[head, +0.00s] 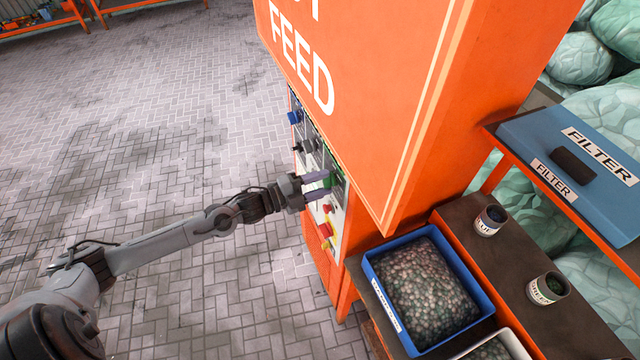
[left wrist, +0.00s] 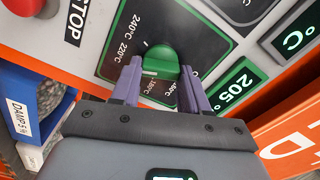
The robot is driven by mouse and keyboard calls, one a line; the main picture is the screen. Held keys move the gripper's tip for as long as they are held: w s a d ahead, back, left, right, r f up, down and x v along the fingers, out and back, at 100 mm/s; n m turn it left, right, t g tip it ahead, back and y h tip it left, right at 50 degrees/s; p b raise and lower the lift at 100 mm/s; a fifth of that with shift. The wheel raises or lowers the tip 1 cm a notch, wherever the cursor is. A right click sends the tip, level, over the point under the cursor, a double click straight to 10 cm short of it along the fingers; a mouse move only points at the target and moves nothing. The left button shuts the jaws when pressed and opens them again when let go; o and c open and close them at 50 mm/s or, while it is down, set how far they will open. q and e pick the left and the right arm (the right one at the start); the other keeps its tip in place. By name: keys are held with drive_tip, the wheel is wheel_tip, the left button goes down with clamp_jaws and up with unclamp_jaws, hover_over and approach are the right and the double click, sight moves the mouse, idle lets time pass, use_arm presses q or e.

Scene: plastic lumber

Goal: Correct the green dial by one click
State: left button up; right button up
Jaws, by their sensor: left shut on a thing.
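The green dial (left wrist: 160,63) sits on a dark panel with temperature marks around it, among them 240°C and 220°C, in the left wrist view. My left gripper (left wrist: 158,80) has its two purple fingers on either side of the dial and is shut on it. A green display reading 205 (left wrist: 232,88) is to the right of the dial. In the head view, my left gripper (head: 318,184) reaches the control panel on the orange machine's side, and the dial is mostly hidden by the fingers. My right gripper is not in view.
The orange FEED machine (head: 350,90) overhangs the panel. A red button (left wrist: 22,5) by a STOP label is left of the dial. A blue bin of pellets (head: 372,262) and two small cups stand to the right. The paved floor at left is clear.

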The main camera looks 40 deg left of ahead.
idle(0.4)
use_arm(q)
drive_tip(key=o, duration=1.1)
drive_tip(key=shift+c, duration=0.2)
drive_tip(key=shift+s, duration=0.1)
drive_tip(key=v, duration=1)
drive_tip(key=shift+s+a, duration=0.25)
drive_tip(key=shift+f, duration=0.1)
